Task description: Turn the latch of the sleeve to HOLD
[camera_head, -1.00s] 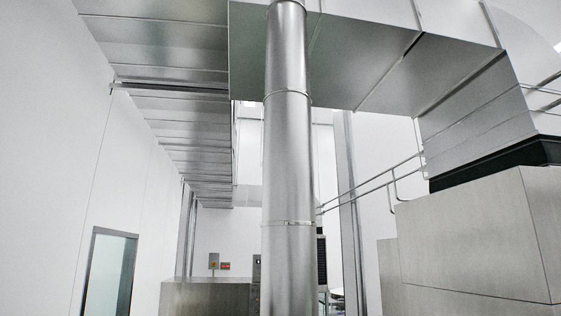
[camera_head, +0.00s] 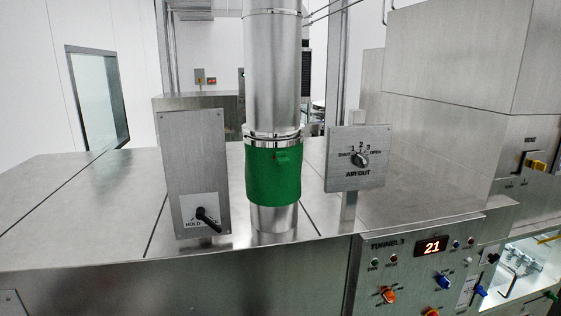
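The latch (camera_head: 209,221) is a black lever on a white label at the foot of a grey metal plate (camera_head: 193,160), left of the pipe. The label reads HOLD at its left; the lever covers part of the word at its right. The lever slants from its pivot down to the right, away from HOLD. The green sleeve (camera_head: 272,175) is around the vertical metal pipe (camera_head: 272,60), below a shiny clamp ring. My gripper is not in view.
An AIR OUT dial (camera_head: 361,159) is on a plate right of the pipe. The metal top (camera_head: 80,210) is bare at the left. Tall metal housings stand at the right.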

